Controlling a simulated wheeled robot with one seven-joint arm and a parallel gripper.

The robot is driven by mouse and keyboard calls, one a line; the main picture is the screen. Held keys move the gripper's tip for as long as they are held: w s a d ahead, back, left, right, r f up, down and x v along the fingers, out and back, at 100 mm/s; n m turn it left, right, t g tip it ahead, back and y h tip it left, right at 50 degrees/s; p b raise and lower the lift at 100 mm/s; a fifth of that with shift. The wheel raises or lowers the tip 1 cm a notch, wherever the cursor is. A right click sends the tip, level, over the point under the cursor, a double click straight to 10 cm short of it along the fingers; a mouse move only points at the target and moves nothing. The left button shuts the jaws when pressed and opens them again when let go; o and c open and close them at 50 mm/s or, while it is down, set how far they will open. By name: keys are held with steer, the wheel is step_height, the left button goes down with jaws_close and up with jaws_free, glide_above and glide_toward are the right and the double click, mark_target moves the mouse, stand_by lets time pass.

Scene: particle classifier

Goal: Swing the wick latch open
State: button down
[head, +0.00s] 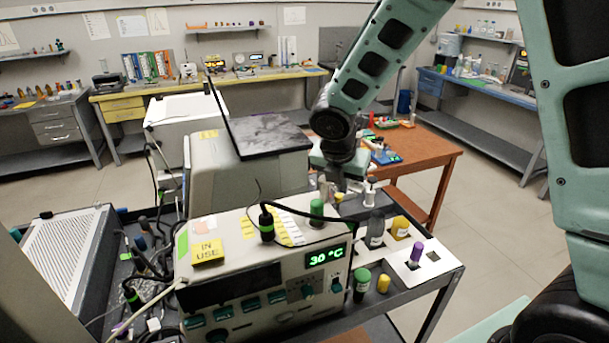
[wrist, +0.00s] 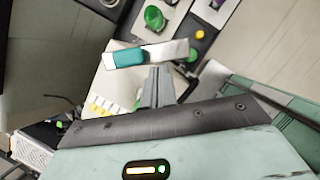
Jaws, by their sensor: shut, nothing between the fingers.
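My gripper (head: 331,190) points down just behind the top of the grey-white machine (head: 215,232) with the "30 °C" display. Its fingers are together and empty, as the wrist view (wrist: 157,76) shows. A flat teal-and-white bar (wrist: 126,58) lies just beyond the fingertips in the wrist view. It may be the wick latch, but I cannot tell for sure. I cannot tell whether the fingers touch it. In the head view, my gripper and the machine's top hide that spot, and no latch can be made out.
A green-capped vial (head: 317,211) and a black cable (head: 290,205) stand close to my gripper on the machine. Bottles and a purple-capped vial (head: 416,253) stand on the cart at right. Open floor lies further right.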

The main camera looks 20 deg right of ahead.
steer(key=shift+w+d+n+p, duration=0.25)
steer(key=shift+d+n+p, duration=0.35)
steer(key=shift+d+n, duration=0.15)
steer(key=shift+d, duration=0.1)
stand_by(0.3)
